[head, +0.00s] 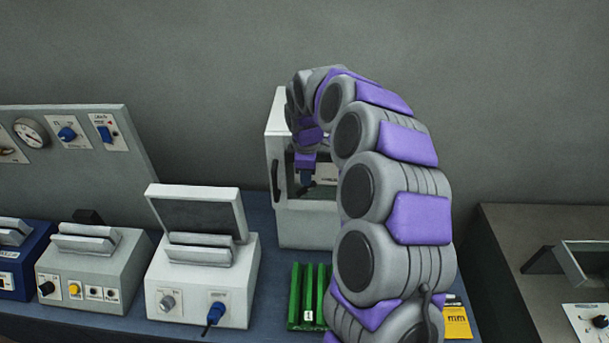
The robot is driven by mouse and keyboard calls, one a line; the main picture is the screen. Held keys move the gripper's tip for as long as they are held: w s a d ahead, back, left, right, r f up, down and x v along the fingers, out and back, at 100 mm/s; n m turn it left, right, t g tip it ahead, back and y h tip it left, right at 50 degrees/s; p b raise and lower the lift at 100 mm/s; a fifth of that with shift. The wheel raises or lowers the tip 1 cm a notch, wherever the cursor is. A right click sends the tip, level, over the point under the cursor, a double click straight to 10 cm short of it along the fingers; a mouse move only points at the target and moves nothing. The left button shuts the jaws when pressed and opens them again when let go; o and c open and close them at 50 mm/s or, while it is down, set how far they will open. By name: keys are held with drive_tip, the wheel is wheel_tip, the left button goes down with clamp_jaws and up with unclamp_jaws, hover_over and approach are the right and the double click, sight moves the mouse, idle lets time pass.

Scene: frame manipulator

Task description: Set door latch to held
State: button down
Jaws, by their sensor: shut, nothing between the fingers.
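A white cabinet (308,221) stands at the back of the blue bench. Its door (279,150) shows at its left side, with a dark upright handle (275,181). My gripper (307,184) points down at the cabinet's front opening, right of the handle. It looks shut and empty, though its tips are small and dark. Whether it touches the cabinet cannot be told. My arm covers the cabinet's right side. At the left, a grey panel carries a small switch plate (108,132) with a blue and red control; its label is too small to read surely.
A white device with a tilted dark screen (199,216) stands left of the cabinet. A grey device (90,266) stands further left. A green rack (308,285) and a yellow card (457,322) lie in front. A separate dark table (535,225) is at the right.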

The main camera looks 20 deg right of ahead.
drive_tip(key=shift+d, duration=0.15)
drive_tip(key=shift+s+d+f+t+y+b, duration=0.1)
drive_tip(key=shift+d+t+y+b, duration=0.25)
drive_tip(key=shift+y, duration=0.55)
drive_tip(key=shift+s+d+f+t+y+b, duration=0.15)
drive_tip(key=shift+d+f+y+b, duration=0.15)
drive_tip(key=shift+y+b, duration=0.25)
drive_tip(key=shift+s+d+f+t+y+b, duration=0.1)
drive_tip(key=shift+d+f+y+b, duration=0.05)
drive_tip(key=shift+d+y+b, duration=0.35)
drive_tip(key=y+b, duration=0.1)
drive_tip(key=b, duration=0.1)
drive_tip(key=d+f+y+b, duration=0.1)
drive_tip(key=b, duration=0.1)
drive_tip(key=t+y+b, duration=0.1)
drive_tip(key=b, duration=0.1)
drive_tip(key=shift+s+d+f+y, duration=0.15)
drive_tip(key=shift+s+d+y, duration=0.1)
drive_tip(key=shift+d+y, duration=0.1)
drive_tip(key=shift+s+b, duration=0.15)
drive_tip(key=shift+b, duration=0.25)
